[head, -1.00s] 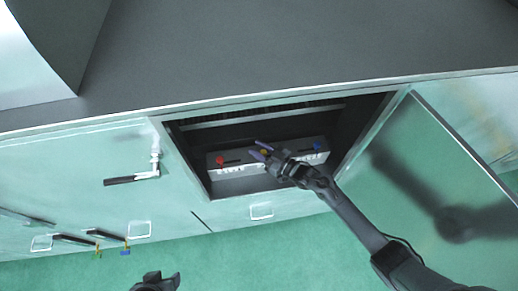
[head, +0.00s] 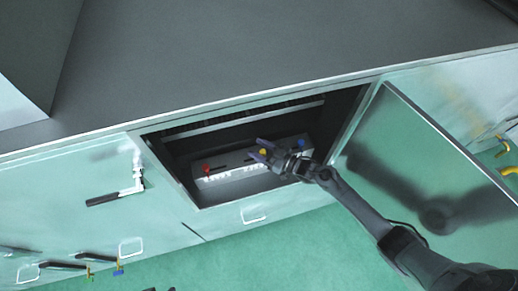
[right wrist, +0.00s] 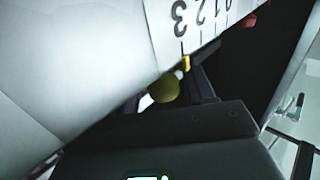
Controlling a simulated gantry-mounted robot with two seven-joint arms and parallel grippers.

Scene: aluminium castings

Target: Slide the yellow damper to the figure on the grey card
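The yellow damper knob (head: 263,152) sits between the red knob (head: 207,168) and the blue knob (head: 301,143) on a light control box inside the open cabinet. My right gripper (head: 261,149) reaches in with its fingers apart, one on either side of the yellow knob; whether they touch it is unclear. The right wrist view shows the round yellow knob (right wrist: 165,89) and a small yellow part (right wrist: 186,63) near the figure 3 on a light strip (right wrist: 185,30). I cannot pick out the grey card. My left gripper (head: 160,289) barely shows at the bottom edge.
The control box (head: 235,177) stands in a dark recess with a metal frame. A grey worktop (head: 250,60) lies above the recess. A closed door with a black handle (head: 115,197) is at left.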

